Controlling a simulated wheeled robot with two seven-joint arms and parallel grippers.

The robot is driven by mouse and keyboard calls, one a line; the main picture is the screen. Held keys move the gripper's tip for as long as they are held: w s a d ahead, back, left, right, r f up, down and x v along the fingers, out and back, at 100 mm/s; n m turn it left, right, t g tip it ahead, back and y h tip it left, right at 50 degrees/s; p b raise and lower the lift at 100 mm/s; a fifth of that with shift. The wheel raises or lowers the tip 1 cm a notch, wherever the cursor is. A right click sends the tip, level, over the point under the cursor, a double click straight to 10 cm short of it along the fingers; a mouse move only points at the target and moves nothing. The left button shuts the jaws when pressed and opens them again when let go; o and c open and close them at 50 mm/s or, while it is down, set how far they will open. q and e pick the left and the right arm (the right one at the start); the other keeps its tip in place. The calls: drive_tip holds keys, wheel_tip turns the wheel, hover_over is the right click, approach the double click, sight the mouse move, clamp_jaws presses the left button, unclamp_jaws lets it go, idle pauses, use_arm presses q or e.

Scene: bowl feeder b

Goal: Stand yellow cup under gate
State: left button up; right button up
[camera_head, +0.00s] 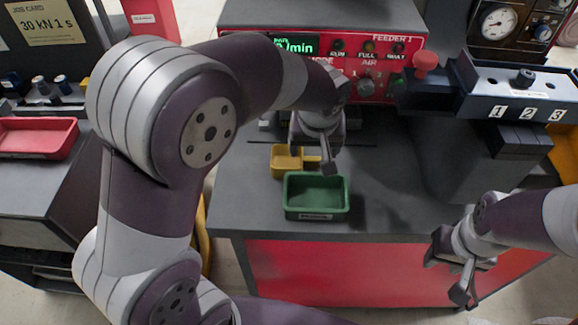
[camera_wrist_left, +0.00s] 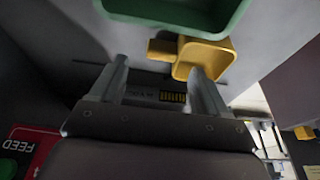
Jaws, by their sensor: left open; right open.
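The yellow cup (camera_head: 284,160) stands on the grey bench top, behind the green tray. A yellow tab sticks out from its side towards my left gripper. My left gripper (camera_head: 312,152) is open, pointing down, over the right side of the cup. In the left wrist view the cup (camera_wrist_left: 201,58) and its tab lie beyond the fingertips (camera_wrist_left: 158,78), with one finger overlapping the cup's edge. Nothing is held. My right gripper (camera_head: 448,276) is open and empty in front of the bench's front edge. I cannot make out the gate; my left arm covers part of that area.
The green tray (camera_head: 316,214) stands just in front of the cup. The red feeder panel (camera_head: 366,88) is behind. A dark block numbered 1, 2, 3 (camera_head: 520,98) stands at right. A red tray (camera_head: 36,138) sits on the left bench. Bench top right of the green tray is clear.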

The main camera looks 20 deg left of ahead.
sight(312, 158)
use_arm(q)
drive_tip(key=x, duration=0.3)
drive_tip(key=b+x, duration=0.1)
drive_tip(key=shift+s+a+f, duration=0.1)
drive_tip(key=shift+s+f, duration=0.1)
drive_tip(key=shift+f, duration=0.2)
drive_tip(key=shift+w+f, duration=0.25)
drive_tip(key=shift+f, duration=0.05)
drive_tip(key=shift+s+r, duration=0.1)
drive_tip(key=c, duration=1.3)
drive_tip(key=shift+r, duration=0.1)
